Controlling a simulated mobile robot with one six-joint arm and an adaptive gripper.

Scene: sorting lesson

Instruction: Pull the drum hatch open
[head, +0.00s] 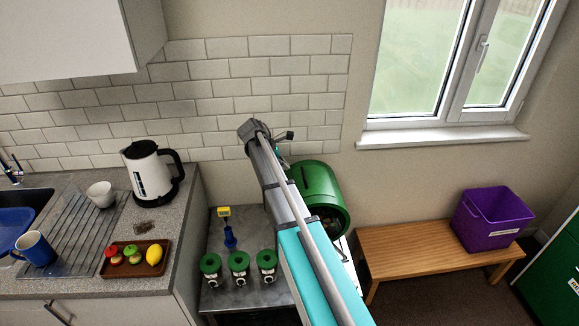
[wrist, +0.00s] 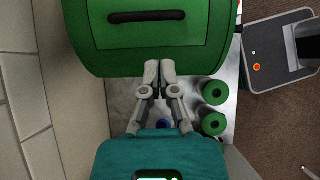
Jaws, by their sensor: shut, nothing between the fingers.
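The green drum (head: 325,185) stands on the grey metal table (head: 225,300), partly hidden by my arm in the head view. In the wrist view the drum (wrist: 80,42) fills the top, with its green hatch (wrist: 150,35) facing the camera. A dark bar handle (wrist: 147,17) runs across the hatch and its far side is near the picture's top edge. My gripper (wrist: 152,66) is shut and empty, its fingertips below the handle in the picture, over the drum's lower edge. They are apart from the handle; contact with the drum cannot be told.
Three green-topped canisters (head: 239,265) and a blue thing with a yellow top (head: 229,233) stand left of my arm. A counter with a kettle (head: 150,175) is further left. A wooden bench (head: 420,255) with a purple bin (head: 492,220) is at right.

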